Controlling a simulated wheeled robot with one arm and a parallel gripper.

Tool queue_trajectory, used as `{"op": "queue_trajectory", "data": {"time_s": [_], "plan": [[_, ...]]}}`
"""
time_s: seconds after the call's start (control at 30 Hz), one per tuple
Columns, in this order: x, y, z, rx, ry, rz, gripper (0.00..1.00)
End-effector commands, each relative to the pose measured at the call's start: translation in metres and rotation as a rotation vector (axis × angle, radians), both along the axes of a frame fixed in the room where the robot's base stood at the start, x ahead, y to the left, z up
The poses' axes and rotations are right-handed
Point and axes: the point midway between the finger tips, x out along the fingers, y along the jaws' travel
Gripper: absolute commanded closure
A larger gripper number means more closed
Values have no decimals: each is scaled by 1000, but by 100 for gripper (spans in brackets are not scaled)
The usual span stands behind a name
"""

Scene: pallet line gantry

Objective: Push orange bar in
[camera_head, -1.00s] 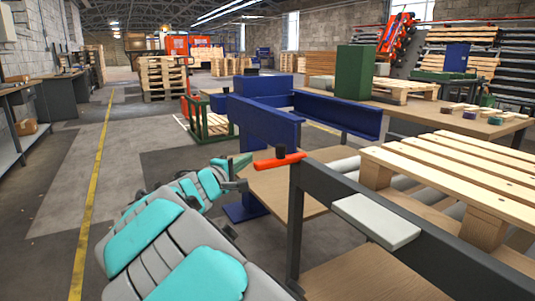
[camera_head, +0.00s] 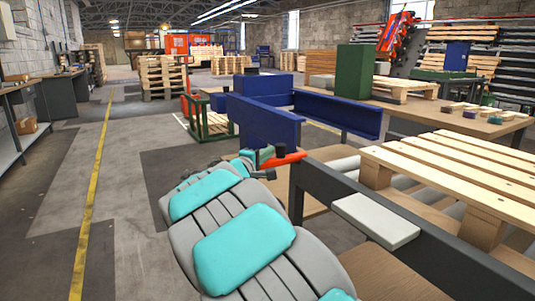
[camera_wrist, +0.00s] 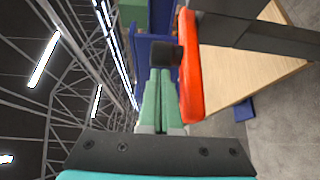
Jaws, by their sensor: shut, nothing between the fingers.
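The orange bar (camera_head: 288,160) lies across the top of the dark grey post at the near end of the roller line. A black knob (camera_head: 280,150) stands on it. In the wrist view the bar (camera_wrist: 190,75) runs along the right side of my fingers, and the knob (camera_wrist: 165,55) is just beyond their tips. My gripper (camera_head: 266,154) has green fingers and is shut and empty. It overlaps the bar's left end in the head view. In the wrist view the closed fingers (camera_wrist: 160,73) point at the knob; I cannot tell whether they touch it.
The dark grey rail (camera_head: 400,225) with a pale pad (camera_head: 376,220) runs to the right of the post. A wooden pallet (camera_head: 450,170) sits on the rollers. A blue frame (camera_head: 265,122) stands behind the bar. Open floor lies to the left.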

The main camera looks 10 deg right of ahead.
Motion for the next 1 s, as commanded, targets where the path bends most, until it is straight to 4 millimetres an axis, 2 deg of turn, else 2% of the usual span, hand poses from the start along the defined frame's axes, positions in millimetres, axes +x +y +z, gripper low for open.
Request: {"op": "queue_trajectory", "data": {"time_s": [0.67, 1.0], "plan": [[19, -60, -1, 0, -2, -3, 100], [21, -65, 0, 0, -1, -2, 100]]}}
